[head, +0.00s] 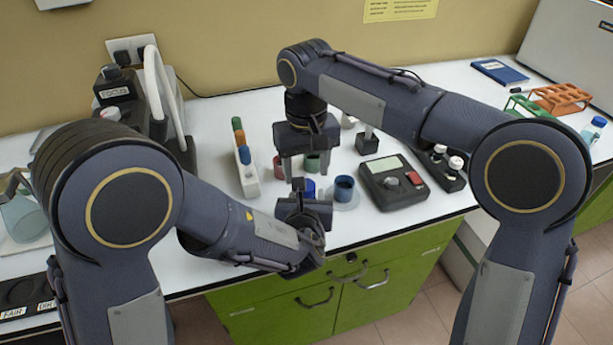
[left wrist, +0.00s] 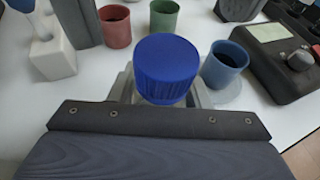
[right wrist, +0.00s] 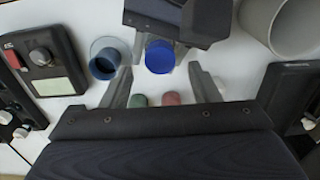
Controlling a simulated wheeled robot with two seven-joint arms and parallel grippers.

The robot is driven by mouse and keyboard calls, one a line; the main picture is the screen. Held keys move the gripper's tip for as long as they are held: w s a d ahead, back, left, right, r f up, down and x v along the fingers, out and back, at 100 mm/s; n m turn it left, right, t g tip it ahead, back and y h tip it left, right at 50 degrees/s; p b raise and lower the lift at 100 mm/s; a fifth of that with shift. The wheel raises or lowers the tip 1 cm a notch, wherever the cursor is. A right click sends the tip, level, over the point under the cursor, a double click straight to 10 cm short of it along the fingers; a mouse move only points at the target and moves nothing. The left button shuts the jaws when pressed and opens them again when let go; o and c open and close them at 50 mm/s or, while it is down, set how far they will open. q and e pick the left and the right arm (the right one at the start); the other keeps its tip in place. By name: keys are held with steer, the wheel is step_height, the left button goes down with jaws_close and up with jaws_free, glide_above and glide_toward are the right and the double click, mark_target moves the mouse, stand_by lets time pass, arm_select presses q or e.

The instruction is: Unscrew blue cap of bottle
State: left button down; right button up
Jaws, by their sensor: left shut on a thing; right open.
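The blue cap (left wrist: 167,68) tops the bottle, whose body is mostly hidden by my left gripper in the left wrist view. My left gripper (head: 308,208) is shut on the bottle below the cap, near the table's front edge. The cap also shows small in the head view (head: 309,187) and in the right wrist view (right wrist: 159,57). My right gripper (right wrist: 159,70) is open and points down, behind the cap in the head view. In the right wrist view the cap appears between its spread fingertips, apart from both.
A blue cup (head: 344,190) stands just right of the bottle. A red cup (left wrist: 115,27) and a green cup (left wrist: 164,17) stand behind it. A black device with a screen (head: 392,182) is to the right. A white rack with coloured-topped tubes (head: 246,178) is to the left.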

step_height(320, 180, up, 4)
steer(key=shift+r, duration=0.1)
steer(key=shift+c, duration=0.4)
steer(key=shift+f, duration=3.95)
steer(key=c, duration=0.9)
steer(key=o, duration=1)
